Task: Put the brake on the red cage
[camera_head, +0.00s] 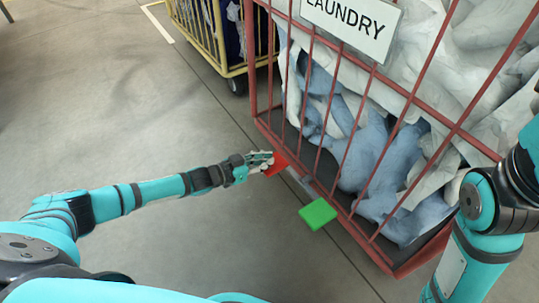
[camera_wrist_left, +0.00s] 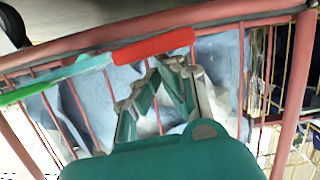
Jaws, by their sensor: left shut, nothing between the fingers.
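The red cage (camera_head: 322,43) stands at the right of the head view, filled with white and blue laundry. At its lower near edge are a red pedal (camera_head: 277,163) and a green pedal (camera_head: 318,213). My left gripper (camera_head: 266,161) is shut and empty at the red pedal, partly covering it in the head view. In the left wrist view the red pedal (camera_wrist_left: 153,46) lies just beyond the fingertips (camera_wrist_left: 160,72), and the green pedal (camera_wrist_left: 70,72) is to the left. I cannot tell whether the fingers touch the red pedal. My right gripper is out of view.
A yellow cage (camera_head: 208,40) on castors stands behind, left of the red cage. A "LAUNDRY" sign (camera_head: 352,24) hangs on the red cage's bars. The grey floor (camera_head: 90,110) to the left is clear. My right arm is at the right edge.

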